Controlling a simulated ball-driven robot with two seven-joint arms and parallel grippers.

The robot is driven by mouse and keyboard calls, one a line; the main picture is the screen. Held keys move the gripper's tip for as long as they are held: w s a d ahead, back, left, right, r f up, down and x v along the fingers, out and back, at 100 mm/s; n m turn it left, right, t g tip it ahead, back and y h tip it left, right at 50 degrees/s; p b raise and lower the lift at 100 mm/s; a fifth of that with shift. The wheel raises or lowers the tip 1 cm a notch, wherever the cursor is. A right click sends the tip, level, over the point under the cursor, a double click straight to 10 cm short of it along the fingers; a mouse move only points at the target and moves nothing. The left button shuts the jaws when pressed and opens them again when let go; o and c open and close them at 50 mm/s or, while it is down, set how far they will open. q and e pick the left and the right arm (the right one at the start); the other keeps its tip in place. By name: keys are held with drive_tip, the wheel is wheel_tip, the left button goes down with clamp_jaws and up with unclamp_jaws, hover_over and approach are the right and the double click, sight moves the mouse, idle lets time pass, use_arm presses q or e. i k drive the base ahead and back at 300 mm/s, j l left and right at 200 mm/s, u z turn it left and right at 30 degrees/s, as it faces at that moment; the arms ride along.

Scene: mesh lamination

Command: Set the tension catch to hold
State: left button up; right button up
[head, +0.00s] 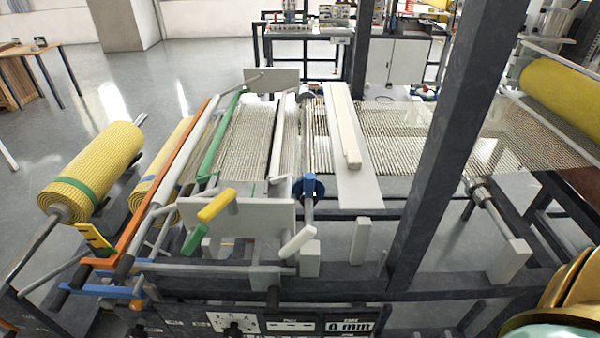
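The lamination machine fills the view, and no part is clearly labelled as the tension catch. A blue clamp-like part (309,186) sits on a shaft right of that plate. A pale handle (297,242) slants below it. A yellow plate with dark marks (94,239) stands at the left end of an orange bar (160,180).
A yellow mesh roll (95,172) lies at the left and another (562,97) at the right. Open mesh (245,143) runs across the rollers. A thick dark post (445,150) rises right of centre. A control panel with a dial (233,327) runs along the near edge.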

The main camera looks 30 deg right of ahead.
sight(228, 198)
drive_tip(key=j+z, duration=0.15)
drive_tip(key=z, duration=0.2)
drive_tip(key=i+j+z, duration=0.1)
drive_tip(key=z, duration=0.3)
drive_tip(key=j+z, duration=0.5)
drive_tip(key=j, duration=0.35)
drive_tip(key=k+j+z, duration=0.2)
drive_tip(key=j, duration=0.25)
drive_tip(key=j+z, duration=0.15)
drive_tip(key=j, duration=0.35)
drive_tip(key=k+j+z, duration=0.15)
drive_tip(key=j, duration=0.25)
drive_tip(key=k+j, duration=0.1)
drive_tip(key=j, duration=0.35)
drive_tip(key=k+j, duration=0.1)
drive_tip(key=j, duration=0.4)
